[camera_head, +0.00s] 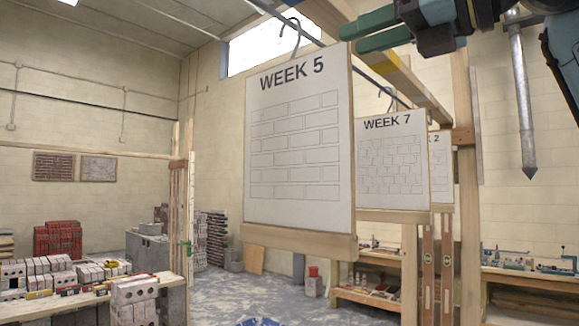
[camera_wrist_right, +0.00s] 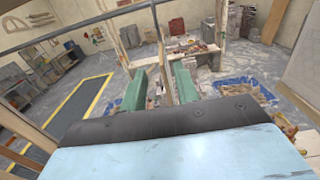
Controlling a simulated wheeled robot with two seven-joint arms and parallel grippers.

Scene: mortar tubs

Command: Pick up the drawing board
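A drawing board marked WEEK 5 (camera_head: 300,140) hangs upright from a hook on a rail in the head view, nearest to me. It has a brick pattern and a wooden bottom ledge. A WEEK 7 board (camera_head: 393,160) and a partly hidden board ending in 2 (camera_head: 440,165) hang behind it. My right gripper (camera_head: 350,38) has green fingers and is near the top right corner of the WEEK 5 board; I cannot tell whether it touches. In the right wrist view its fingers (camera_wrist_right: 160,78) are apart with nothing between them. My left gripper is not in view.
A wooden beam (camera_head: 410,80) runs beside the boards near my right gripper. Bricks lie on a bench (camera_head: 90,295) at the lower left. Workbenches (camera_head: 530,275) with tools stand at the right. A grey metal pipe (camera_head: 521,100) hangs at the upper right.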

